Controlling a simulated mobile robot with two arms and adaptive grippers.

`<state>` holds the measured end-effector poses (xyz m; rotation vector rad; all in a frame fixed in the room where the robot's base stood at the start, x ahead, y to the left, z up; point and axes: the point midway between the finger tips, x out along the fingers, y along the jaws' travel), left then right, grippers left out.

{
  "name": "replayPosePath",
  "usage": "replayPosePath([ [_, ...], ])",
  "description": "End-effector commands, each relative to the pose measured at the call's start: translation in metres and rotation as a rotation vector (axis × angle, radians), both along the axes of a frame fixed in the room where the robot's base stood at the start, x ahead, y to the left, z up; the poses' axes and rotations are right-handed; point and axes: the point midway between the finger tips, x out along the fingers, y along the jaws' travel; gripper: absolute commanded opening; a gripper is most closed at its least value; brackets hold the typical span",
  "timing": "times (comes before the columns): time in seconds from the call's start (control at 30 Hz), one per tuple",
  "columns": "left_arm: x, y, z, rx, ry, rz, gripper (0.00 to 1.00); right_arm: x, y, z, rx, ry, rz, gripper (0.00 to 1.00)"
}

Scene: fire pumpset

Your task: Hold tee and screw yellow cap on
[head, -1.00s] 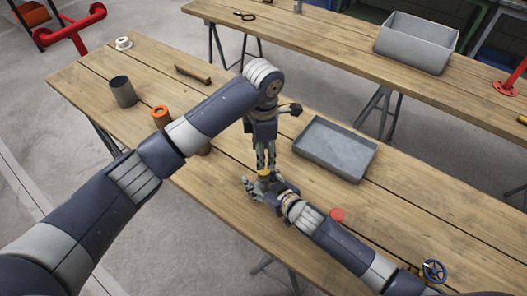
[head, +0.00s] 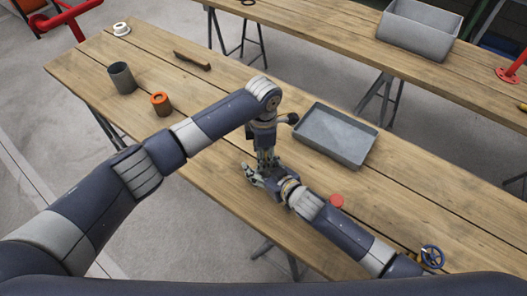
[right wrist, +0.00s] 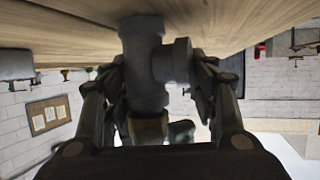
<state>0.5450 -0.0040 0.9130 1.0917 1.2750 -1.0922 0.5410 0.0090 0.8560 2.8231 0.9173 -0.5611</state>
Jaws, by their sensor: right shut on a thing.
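The grey tee (right wrist: 146,65) shows in the right wrist view, between the fingers of my right gripper (right wrist: 160,90), which is shut on it. In that view a brownish-yellow piece, seemingly the yellow cap (right wrist: 148,127), sits at the tee's end away from the table. Whether it is threaded on cannot be told. In the head view my right gripper (head: 256,175) is low over the table, and my left gripper (head: 266,160) points down directly above it. The tee and cap are hidden there by the grippers. The left fingers are too small and overlapped to read.
A grey tray (head: 345,131) lies right of the grippers on the wooden table (head: 215,195). A red disc (head: 337,201) and a blue-wheeled valve (head: 432,256) are near my right arm. A grey cylinder (head: 122,78) and an orange-topped piece (head: 160,103) stand at left.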

Motion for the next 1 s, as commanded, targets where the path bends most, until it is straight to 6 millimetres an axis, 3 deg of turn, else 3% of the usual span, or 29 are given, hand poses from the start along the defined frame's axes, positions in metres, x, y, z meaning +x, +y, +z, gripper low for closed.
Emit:
replayPosePath([
  [0.03,0.000,0.000,0.000,0.000,0.000,0.000,0.43,-0.001,-0.001,-0.002,-0.003,0.004,-0.001,0.00],
  [0.2,0.000,0.000,0.000,0.000,0.000,0.000,0.04,-0.001,-0.001,-0.002,-0.003,0.004,-0.001,0.00],
  [0.27,0.000,0.000,0.000,0.000,0.000,0.000,0.02,-0.001,-0.001,-0.002,-0.003,0.004,-0.001,0.00],
  [0.3,0.000,0.000,0.000,0.000,0.000,0.000,0.37,-0.001,-0.001,-0.002,-0.003,0.004,-0.001,0.00],
  [0.37,0.000,0.000,0.000,0.000,0.000,0.000,0.51,-0.001,-0.001,-0.002,-0.003,0.004,-0.001,0.00],
  [0.73,0.000,0.000,0.004,-0.001,-0.001,-0.001,0.51,-0.001,-0.001,-0.002,-0.003,0.004,-0.001,0.00],
  [1.0,0.000,-0.001,0.038,-0.002,0.000,0.000,0.51,-0.001,-0.001,-0.002,-0.003,0.004,-0.001,0.00],
])
